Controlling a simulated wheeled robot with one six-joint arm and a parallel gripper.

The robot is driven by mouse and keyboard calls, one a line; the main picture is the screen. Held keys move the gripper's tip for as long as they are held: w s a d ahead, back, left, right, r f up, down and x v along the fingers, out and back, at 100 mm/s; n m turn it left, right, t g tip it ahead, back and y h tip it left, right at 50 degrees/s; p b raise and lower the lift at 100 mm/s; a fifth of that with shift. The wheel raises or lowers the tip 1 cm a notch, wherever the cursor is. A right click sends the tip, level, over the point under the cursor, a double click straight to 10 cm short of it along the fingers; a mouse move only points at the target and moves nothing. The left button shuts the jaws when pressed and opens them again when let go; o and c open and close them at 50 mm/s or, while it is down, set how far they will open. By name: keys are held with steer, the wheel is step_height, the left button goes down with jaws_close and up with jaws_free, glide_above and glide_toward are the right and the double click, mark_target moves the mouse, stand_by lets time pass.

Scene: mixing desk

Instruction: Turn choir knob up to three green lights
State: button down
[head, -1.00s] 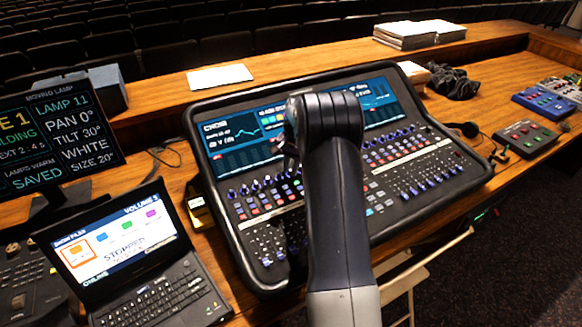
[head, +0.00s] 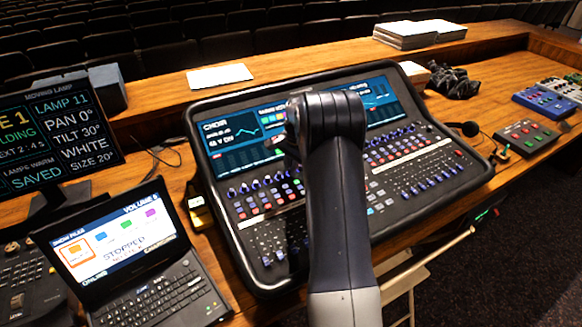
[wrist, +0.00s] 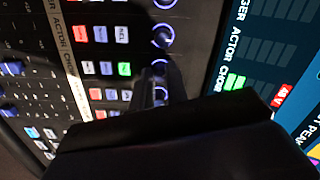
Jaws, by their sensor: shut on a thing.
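The mixing desk (head: 350,235) has its left screen (head: 232,140) headed CHOIR. In the wrist view, a column of dark knobs with purple-lit rims runs beside the screen, one of them clear above my gripper (wrist: 162,36). My gripper (wrist: 160,90) is shut around the knob (wrist: 160,97) below, which its fingers mostly hide. The screen's CHOIR label (wrist: 214,82) is level with the fingers. Green lights (wrist: 235,81) glow beside it; their number is too blurred to tell. In the head view my arm hides the fingertips.
Rows of lit buttons (wrist: 106,67) lie close to the knobs, with blue-capped faders beyond. A laptop (head: 140,250) stands left of the desk and a lamp monitor (head: 55,130) behind it.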

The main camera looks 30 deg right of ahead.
steer(key=shift+m, duration=1)
steer(key=c, duration=1.4)
jaws_free()
steer(key=r, duration=0.3)
steer(key=s+r+b, duration=0.1)
steer(key=r, duration=0.6)
steer(key=shift+s+d+r+b, duration=0.2)
steer(key=shift+d+r+b, duration=0.1)
steer(key=shift+d+r, duration=0.1)
steer(key=f, duration=0.3)
steer(key=w+f+p, duration=0.1)
steer(key=f, duration=0.6)
steer(key=shift+w+a+f+p, duration=0.15)
steer(key=shift+a+f+p, duration=0.15)
steer(key=shift+a+f, duration=0.1)
